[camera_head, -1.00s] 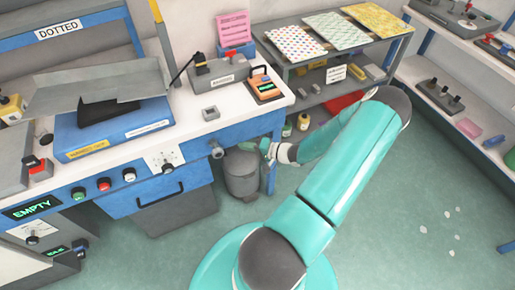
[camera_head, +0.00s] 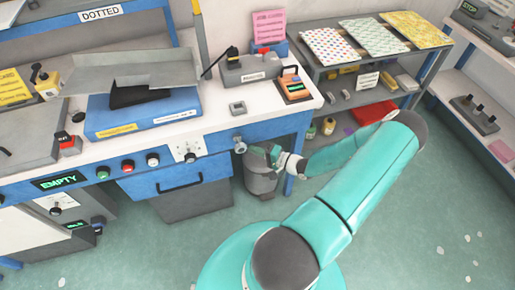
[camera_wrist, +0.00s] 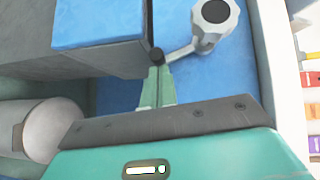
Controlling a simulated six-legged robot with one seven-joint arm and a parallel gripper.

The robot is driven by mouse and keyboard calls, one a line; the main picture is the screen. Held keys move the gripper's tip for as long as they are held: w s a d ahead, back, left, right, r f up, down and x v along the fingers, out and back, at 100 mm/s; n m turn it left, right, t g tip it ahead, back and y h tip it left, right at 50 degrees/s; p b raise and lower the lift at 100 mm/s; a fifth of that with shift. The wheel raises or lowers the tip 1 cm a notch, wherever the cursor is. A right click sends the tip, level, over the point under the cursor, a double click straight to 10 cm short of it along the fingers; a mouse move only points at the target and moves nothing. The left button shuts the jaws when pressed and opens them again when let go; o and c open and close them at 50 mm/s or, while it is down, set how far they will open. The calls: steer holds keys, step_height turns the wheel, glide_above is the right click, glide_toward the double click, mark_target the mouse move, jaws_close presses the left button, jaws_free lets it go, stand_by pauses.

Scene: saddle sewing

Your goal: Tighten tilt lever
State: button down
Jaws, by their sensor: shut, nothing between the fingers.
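The tilt lever (camera_wrist: 182,51) is a thin light-grey arm running from a grey faceted knob (camera_wrist: 214,18) with a dark centre to a small black ball end. In the head view the knob (camera_head: 239,145) sits on the blue front of the bench, below the worktop's right part. My gripper (camera_wrist: 157,72) has its pale green fingers together and empty. Its tips are right at the black ball end in the wrist view; I cannot tell whether they touch. In the head view my gripper (camera_head: 258,150) is just right of the knob, and the lever arm is too small to make out.
A blue drawer (camera_head: 180,180) with a dark handle is to the left. The worktop carries an orange device (camera_head: 293,86) and a blue machine (camera_head: 150,115). Open floor lies to the right.

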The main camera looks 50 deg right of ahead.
steer(key=shift+w+a+f+m+t+y, duration=0.25)
steer(key=shift+a+f+m+t, duration=0.2)
steer(key=shift+m+t, duration=0.15)
steer(key=shift+w+a+f+m+t+y, duration=0.2)
steer(key=shift+a+f+m+t, duration=0.1)
steer(key=shift+a+m+t, duration=0.25)
steer(key=shift+d, duration=0.25)
steer(key=d+v, duration=0.2)
steer(key=v, duration=1)
steer(key=shift+d, duration=0.3)
steer(key=shift+r, duration=0.1)
